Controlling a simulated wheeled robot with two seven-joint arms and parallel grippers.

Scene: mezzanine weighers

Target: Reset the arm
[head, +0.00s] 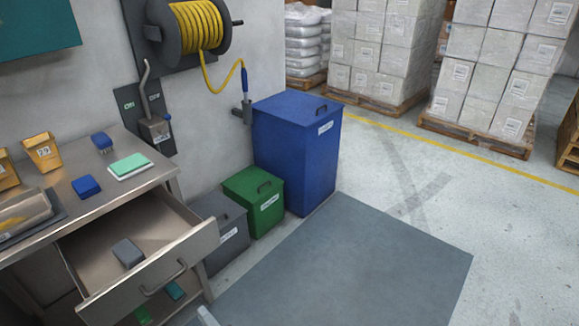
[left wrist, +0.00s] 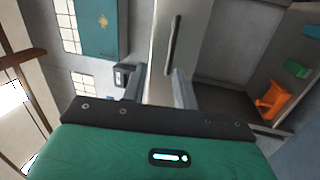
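My left gripper (left wrist: 160,75) shows in the left wrist view with its two grey fingers apart and nothing held between them. Its green and black body fills the bottom of that view. A pale panel with a dark bar handle (left wrist: 172,45) lies beyond the fingers; I cannot tell its distance. In the head view only a small grey piece, probably of my left gripper (head: 206,316), shows at the bottom edge, in front of the workbench. My right gripper is in neither view.
A drawer (head: 190,250) stands open below the workbench (head: 152,180), with a grey block (head: 128,253) in it. Green bin (head: 254,203), blue bin (head: 290,155) and grey bin (head: 228,240) line the wall. A wall lever (head: 145,78) is above. The grey mat (head: 345,265) is clear.

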